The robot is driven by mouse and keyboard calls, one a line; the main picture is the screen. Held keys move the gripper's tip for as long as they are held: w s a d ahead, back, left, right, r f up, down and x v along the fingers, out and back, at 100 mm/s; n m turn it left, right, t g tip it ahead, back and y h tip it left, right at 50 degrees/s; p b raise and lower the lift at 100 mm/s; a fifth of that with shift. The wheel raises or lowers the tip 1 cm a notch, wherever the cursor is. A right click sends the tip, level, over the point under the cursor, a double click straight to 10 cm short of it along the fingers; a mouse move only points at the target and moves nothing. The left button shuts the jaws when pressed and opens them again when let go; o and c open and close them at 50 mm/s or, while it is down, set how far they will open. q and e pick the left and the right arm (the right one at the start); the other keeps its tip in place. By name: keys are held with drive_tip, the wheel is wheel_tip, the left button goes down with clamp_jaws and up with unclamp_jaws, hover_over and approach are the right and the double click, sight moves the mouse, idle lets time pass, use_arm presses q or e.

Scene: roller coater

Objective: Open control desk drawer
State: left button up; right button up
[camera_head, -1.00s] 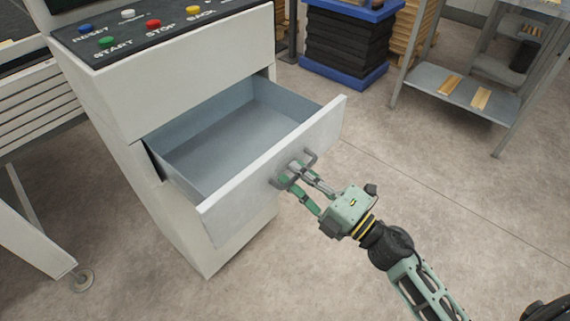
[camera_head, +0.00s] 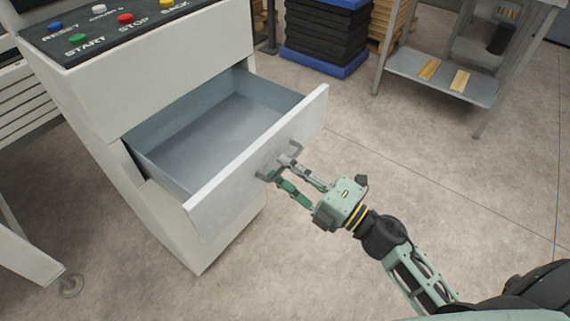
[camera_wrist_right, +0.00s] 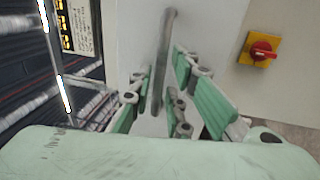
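The control desk (camera_head: 165,75) stands at left with its drawer (camera_head: 218,125) pulled well out. The drawer is grey-blue inside and empty. Its pale front panel (camera_head: 225,187) carries a dark bar handle (camera_head: 295,148). My right gripper (camera_head: 277,170) is at the handle, its two green fingers apart. In the right wrist view, the handle (camera_wrist_right: 167,50) rises between the open fingers (camera_wrist_right: 164,98), with gaps beside it; contact cannot be told. My left gripper is not in view.
Coloured buttons (camera_head: 125,18) sit on the desk top. A red and yellow switch (camera_wrist_right: 261,52) shows in the wrist view. A metal shelf table (camera_head: 440,80) and a dark stack on a blue base (camera_head: 325,62) stand behind. Floor (camera_head: 400,150) right of the drawer is clear.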

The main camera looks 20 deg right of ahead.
drive_tip(key=v, duration=1.1)
drive_tip(key=shift+w+r, duration=0.1)
drive_tip(key=shift+w, duration=0.05)
